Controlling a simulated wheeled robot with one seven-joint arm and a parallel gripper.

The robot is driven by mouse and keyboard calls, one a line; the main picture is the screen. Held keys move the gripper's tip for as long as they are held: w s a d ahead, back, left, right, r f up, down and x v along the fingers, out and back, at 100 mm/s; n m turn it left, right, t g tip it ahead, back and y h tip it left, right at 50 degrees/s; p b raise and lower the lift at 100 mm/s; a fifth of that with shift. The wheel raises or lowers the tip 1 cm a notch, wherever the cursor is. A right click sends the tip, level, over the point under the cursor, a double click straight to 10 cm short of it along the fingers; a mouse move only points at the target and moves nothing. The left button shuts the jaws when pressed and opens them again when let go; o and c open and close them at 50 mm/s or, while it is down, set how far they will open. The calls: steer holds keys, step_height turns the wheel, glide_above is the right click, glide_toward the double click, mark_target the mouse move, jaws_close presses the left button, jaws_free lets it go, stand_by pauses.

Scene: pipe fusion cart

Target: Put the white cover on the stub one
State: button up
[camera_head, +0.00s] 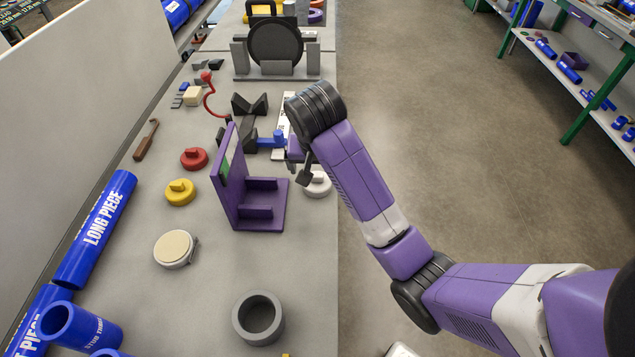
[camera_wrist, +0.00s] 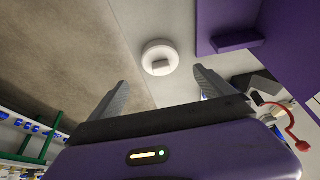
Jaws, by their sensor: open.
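The white cover (camera_head: 318,185) lies on the bench near its right edge, just right of the purple stand. In the wrist view the white cover (camera_wrist: 160,58) shows as a round disc with a raised grip on top. My gripper (camera_wrist: 160,76) is open and empty, its two fingers spread to either side below the cover in that picture. In the head view my gripper (camera_head: 306,168) is partly hidden by my arm, close to the cover.
The purple stand (camera_head: 272,190) rises left of the white cover. A red cover (camera_head: 194,158), a yellow cover (camera_head: 180,192), a cream-topped disc (camera_head: 174,248) and a grey ring (camera_head: 258,318) lie on the bench. Blue long pipes (camera_head: 95,230) lie along the left.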

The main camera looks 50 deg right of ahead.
mark_target(317, 175)
steer(key=shift+b+x, duration=1.5)
steer(key=shift+x, duration=2.05)
steer(key=shift+w, duration=0.15)
steer(key=c, duration=1.2)
steer(key=shift+o, duration=0.2)
steer(key=shift+r, duration=0.1)
